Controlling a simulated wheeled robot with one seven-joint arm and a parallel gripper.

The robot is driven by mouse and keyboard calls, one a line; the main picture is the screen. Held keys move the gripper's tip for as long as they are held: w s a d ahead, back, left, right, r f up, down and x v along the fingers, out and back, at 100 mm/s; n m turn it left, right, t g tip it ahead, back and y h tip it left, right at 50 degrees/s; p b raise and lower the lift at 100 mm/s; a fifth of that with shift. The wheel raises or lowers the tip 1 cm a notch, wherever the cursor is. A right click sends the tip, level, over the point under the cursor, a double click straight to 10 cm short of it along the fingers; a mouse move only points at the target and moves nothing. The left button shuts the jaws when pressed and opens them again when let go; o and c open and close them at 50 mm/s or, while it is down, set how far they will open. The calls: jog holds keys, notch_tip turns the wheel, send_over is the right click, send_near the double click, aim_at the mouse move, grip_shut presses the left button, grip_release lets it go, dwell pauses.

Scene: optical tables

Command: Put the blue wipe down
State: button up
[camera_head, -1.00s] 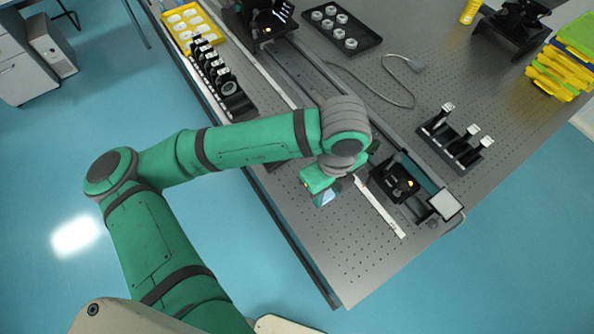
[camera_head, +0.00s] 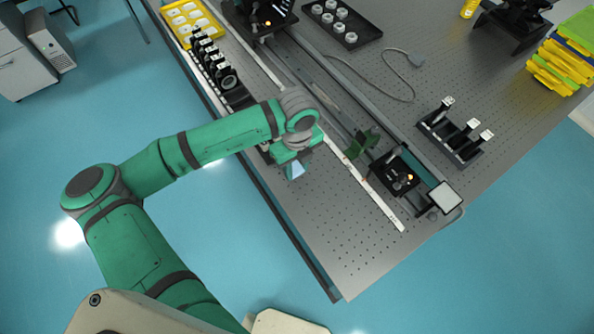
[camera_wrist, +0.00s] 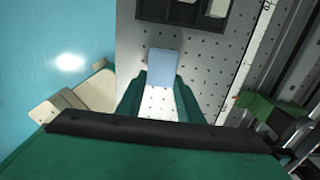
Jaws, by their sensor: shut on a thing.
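The blue wipe (camera_head: 295,170) is a small light-blue piece at the end of my gripper (camera_head: 291,160) in the head view. In the wrist view the wipe (camera_wrist: 164,68) sits between the fingertips of my gripper (camera_wrist: 162,85), which is shut on it. The gripper is over the near-left part of the perforated optical table (camera_head: 335,245), close to its left edge. I cannot tell how high the wipe is above the tabletop.
A white ruler strip (camera_head: 377,200) lies along a dark rail. A black stage (camera_head: 396,177) and a green part (camera_head: 361,143) stand to the right. A row of black mounts (camera_head: 215,70) and a yellow tray (camera_head: 188,20) are at the back left. The table's near corner is bare.

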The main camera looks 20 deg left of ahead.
aim_at(297, 172)
jog(key=shift+d+f, duration=0.1)
jog(key=shift+f, duration=1.15)
jog(key=shift+f, duration=0.1)
jog(key=o, duration=1)
jog(key=shift+o, duration=0.2)
notch_tip(297, 172, up, 12)
